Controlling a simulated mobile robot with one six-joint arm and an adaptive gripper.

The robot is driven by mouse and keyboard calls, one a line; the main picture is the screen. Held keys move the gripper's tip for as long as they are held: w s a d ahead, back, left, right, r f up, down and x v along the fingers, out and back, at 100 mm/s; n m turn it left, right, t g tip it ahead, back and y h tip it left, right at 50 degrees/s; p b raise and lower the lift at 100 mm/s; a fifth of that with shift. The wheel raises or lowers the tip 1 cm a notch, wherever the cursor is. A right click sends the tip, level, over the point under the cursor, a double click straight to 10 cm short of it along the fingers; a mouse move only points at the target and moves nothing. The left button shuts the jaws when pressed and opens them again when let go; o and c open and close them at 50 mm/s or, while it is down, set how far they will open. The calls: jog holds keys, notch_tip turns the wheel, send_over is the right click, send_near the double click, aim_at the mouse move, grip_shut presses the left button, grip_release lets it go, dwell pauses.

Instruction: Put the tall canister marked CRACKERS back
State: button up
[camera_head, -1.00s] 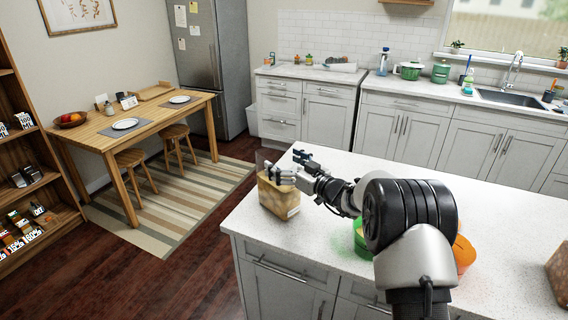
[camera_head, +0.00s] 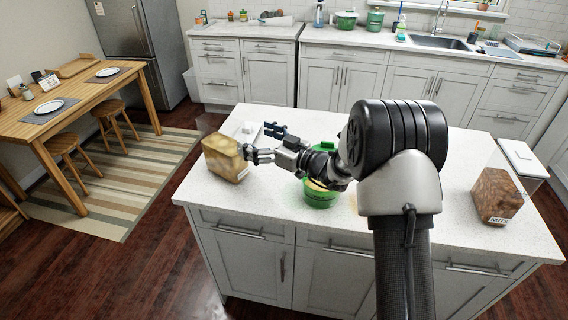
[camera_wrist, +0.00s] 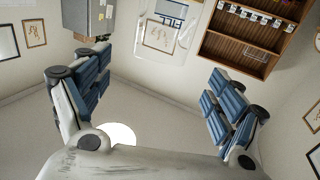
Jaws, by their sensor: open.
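A clear canister with tan contents (camera_head: 225,158) stands on the left end of the island counter (camera_head: 255,185). I cannot read its label in these frames. My gripper (camera_head: 262,142) is open at its right side. One finger is close to or touching the canister's upper right edge, and I cannot tell which. The other finger is farther back, over the counter. In the wrist view, my gripper (camera_wrist: 155,90) has its fingers spread wide with nothing between the tips. A clear thing with blue print (camera_wrist: 168,18) shows beyond them, cut by the top edge.
A green tub (camera_head: 320,197) stands on the island, partly behind my arm. A clear canister marked NUTS (camera_head: 497,195) stands at the right end. A wooden shelf unit (camera_wrist: 250,40) shows in the wrist view.

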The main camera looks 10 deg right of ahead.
jog(key=s+a+r+g, duration=0.5)
jog(key=s+r, duration=0.1)
jog(key=s, duration=0.5)
jog(key=s+r+m+g+h, duration=0.1)
jog(key=s+g, duration=0.1)
jog(key=s, duration=0.6)
jog(key=s+r+g+h, duration=0.1)
jog(key=s+g+h, duration=0.15)
jog(key=s, duration=0.55)
jog(key=s+d+f+m+t+h, duration=0.2)
jog(key=s+d+m+h, duration=0.6)
jog(key=s+d, duration=0.9)
jog(key=shift+s+f+h, duration=0.2)
jog(key=shift+f+h, duration=0.5)
jog(key=shift+h, duration=0.15)
